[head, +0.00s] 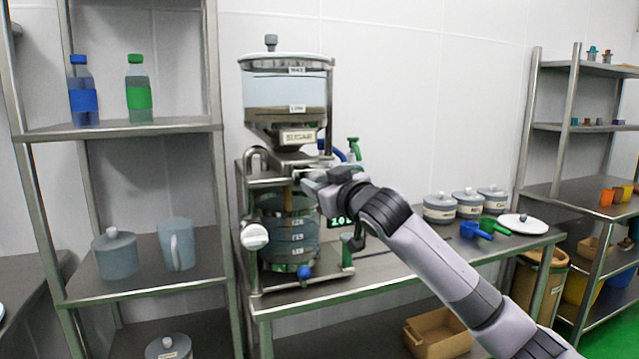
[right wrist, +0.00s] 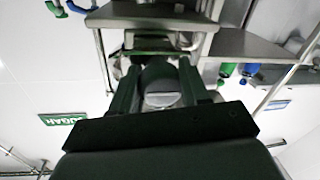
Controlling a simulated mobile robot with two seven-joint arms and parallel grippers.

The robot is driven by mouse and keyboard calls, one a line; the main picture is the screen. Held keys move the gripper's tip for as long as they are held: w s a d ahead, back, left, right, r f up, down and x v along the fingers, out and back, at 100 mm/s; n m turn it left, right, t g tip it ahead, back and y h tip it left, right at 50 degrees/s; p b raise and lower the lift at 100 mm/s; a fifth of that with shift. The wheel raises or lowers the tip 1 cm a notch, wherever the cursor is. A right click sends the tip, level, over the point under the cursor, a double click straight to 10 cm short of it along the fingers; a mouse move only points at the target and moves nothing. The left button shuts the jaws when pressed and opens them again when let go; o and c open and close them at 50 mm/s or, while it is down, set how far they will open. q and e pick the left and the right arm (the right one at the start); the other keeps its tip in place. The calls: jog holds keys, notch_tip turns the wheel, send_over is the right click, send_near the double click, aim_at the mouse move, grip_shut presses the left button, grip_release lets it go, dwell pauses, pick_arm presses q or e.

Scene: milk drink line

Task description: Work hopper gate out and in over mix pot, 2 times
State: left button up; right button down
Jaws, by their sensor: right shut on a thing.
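The clear hopper (head: 285,88) labelled SUGAR stands on top of a metal frame, with brown contents in its lower part. The mix pot (head: 290,240), clear with level marks, sits below it in the frame. My right gripper (head: 308,178) is at the outlet between hopper and pot. In the right wrist view my right gripper (right wrist: 160,75) is shut on the grey hopper gate handle (right wrist: 161,84). A narrow brown strip (head: 287,193) shows between outlet and pot; I cannot tell if it is flowing. The gate plate is mostly hidden by my gripper. My left gripper is not in view.
The frame stands on a metal table (head: 400,266). A scale display (head: 341,221) is right of the pot. Lidded tubs (head: 439,208), a blue scoop (head: 475,231) and a green scoop (head: 494,226) lie further right. A shelf rack (head: 120,130) stands close at left.

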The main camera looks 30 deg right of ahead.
jog(key=shift+a+f, duration=0.15)
jog(key=shift+f, duration=0.2)
jog(key=c, duration=0.9)
grip_release()
jog(key=o, duration=0.3)
jog(key=shift+s+r, duration=0.1)
jog(key=shift+s, duration=0.05)
jog(key=shift+r, duration=0.1)
jog(key=shift+s, duration=0.1)
jog(key=shift+s+a+b, duration=0.2)
jog(key=shift+s+b, duration=0.7)
jog(key=shift+s, duration=2.6)
